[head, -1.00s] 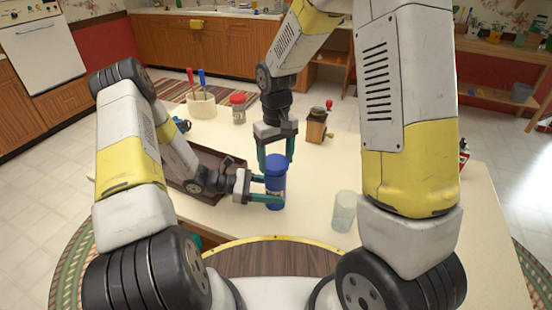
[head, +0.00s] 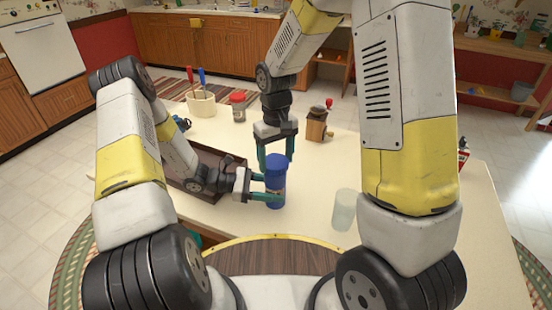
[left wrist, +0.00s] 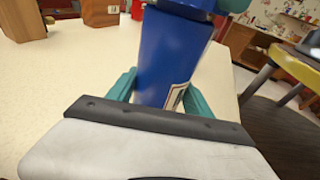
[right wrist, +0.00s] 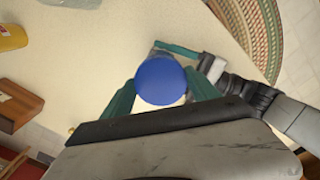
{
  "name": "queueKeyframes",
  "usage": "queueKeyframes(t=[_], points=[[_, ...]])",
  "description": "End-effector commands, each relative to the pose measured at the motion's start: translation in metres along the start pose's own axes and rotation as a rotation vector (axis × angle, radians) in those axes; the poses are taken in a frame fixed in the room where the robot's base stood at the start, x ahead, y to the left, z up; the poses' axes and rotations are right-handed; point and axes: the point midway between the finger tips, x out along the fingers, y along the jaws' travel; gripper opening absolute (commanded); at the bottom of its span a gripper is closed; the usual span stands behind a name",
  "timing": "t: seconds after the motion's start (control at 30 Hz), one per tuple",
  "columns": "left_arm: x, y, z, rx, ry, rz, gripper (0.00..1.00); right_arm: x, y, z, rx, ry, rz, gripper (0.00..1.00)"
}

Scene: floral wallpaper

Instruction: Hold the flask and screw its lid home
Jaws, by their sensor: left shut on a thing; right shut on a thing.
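The blue flask (head: 275,190) stands upright on the table with its blue lid (head: 276,161) on top. In the left wrist view the flask body (left wrist: 170,58) fills the space between the teal fingers, and a pale label shows low on its side. My left gripper (head: 268,192) is shut on the flask body from the left. My right gripper (head: 276,156) comes down from above with its fingers on either side of the lid. In the right wrist view the round lid (right wrist: 161,80) sits between the fingers. The threads between lid and flask are hidden.
A translucent cup (head: 344,210) stands right of the flask. A wooden grinder (head: 317,125), a red-lidded jar (head: 238,106) and a utensil crock (head: 201,104) stand farther back. A dark brown tray (head: 210,165) lies behind my left arm. The table is clear just around the flask.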

Motion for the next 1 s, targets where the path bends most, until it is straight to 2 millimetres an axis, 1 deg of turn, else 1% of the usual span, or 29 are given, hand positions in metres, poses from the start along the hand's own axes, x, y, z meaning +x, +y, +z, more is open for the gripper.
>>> queueKeyframes(t=[1.0], points=[[0.0002, -0.0004, -0.0003, -0.001, 0.0, -0.001, 0.2, 0.0057, 0.0, 0.0, 0.0, 0.001, 0.0, 0.31]])
